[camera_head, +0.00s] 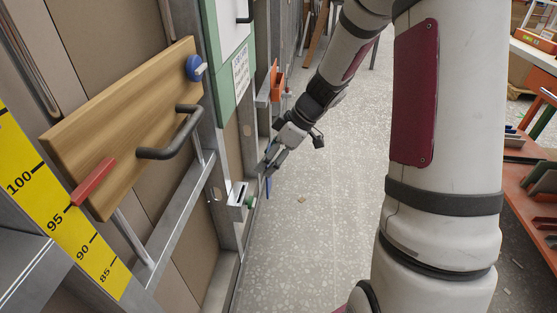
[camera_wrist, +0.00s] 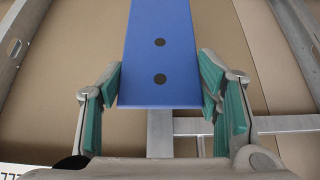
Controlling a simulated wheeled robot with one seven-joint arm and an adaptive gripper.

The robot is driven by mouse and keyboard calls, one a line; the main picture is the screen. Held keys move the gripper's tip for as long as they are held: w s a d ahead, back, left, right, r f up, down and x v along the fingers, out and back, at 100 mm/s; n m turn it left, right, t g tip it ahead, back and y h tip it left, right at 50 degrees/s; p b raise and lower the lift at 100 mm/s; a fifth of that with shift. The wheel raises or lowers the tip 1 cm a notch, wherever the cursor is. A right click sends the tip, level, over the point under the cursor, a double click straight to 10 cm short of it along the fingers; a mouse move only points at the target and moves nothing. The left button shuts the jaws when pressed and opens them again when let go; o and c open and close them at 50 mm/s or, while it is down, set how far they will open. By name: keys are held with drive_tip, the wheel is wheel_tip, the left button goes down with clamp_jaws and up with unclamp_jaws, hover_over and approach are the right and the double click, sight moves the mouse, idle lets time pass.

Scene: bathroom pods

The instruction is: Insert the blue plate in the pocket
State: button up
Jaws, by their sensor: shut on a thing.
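My gripper (camera_head: 270,160) is low beside the wall frame in the head view, with its fingers pointing down and left. In the wrist view my gripper (camera_wrist: 161,84) is shut on the blue plate (camera_wrist: 160,30), a long flat piece with two dark holes. Its green finger pads are at the plate's two long edges. Only a thin sliver of the blue plate (camera_head: 268,187) shows in the head view, below the fingers. A pale grey block with a dark slot (camera_head: 238,193), which looks like the pocket, is on the frame to the left of the plate. The plate is apart from it.
A wooden board (camera_head: 120,125) with a black handle (camera_head: 172,140) and a blue knob (camera_head: 194,68) is on the left. An orange holder (camera_head: 277,82) is on the frame farther back. The speckled floor (camera_head: 320,230) right of the frame is mostly clear. Shelves (camera_head: 530,185) stand at the right.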

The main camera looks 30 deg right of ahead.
drive_tip(key=w+a+f+b, duration=0.1)
drive_tip(key=w+a+b, duration=0.2)
drive_tip(key=w+a, duration=0.2)
drive_tip(key=shift+a, duration=1.05)
drive_tip(key=shift+w+b, duration=0.1)
drive_tip(key=shift+b, duration=1.55)
idle(1.9)
